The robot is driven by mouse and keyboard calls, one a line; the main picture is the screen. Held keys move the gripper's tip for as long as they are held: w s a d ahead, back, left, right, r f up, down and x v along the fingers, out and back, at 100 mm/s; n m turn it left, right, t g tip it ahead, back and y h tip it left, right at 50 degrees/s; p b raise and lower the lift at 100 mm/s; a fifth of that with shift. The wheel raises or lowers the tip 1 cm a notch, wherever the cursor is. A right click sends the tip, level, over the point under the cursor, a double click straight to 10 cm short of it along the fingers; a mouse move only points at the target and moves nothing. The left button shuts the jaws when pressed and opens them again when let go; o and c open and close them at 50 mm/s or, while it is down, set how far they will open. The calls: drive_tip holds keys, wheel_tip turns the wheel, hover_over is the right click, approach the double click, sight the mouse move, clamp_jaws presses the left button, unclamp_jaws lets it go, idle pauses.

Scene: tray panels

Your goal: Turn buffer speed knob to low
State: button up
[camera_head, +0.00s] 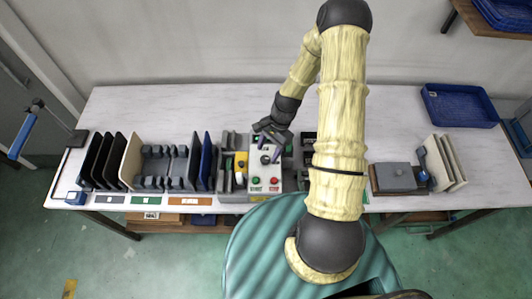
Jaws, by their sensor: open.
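The control panel (258,183) is a light box near the middle of the table, with a green button (256,180) and a red button (274,181) on its lower part. A dark round knob (265,160) shows on the panel above the buttons; its pointer setting is too small to read, and I cannot tell whether it is the buffer speed knob. My gripper (268,141) is over the upper part of the panel, with its fingers apart and nothing seen between them. Whether a finger touches the knob cannot be told.
Left of the panel stand a grey slotted rack (163,168) and upright dark panels (98,160). At right are a grey block (396,177), cream upright panels (446,160) and a blue basket (458,105).

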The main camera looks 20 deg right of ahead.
sight(265, 158)
drive_tip(key=shift+p+x, duration=0.35)
drive_tip(key=shift+x, duration=1.2)
drive_tip(key=c, duration=1)
drive_tip(key=shift+o, duration=0.2)
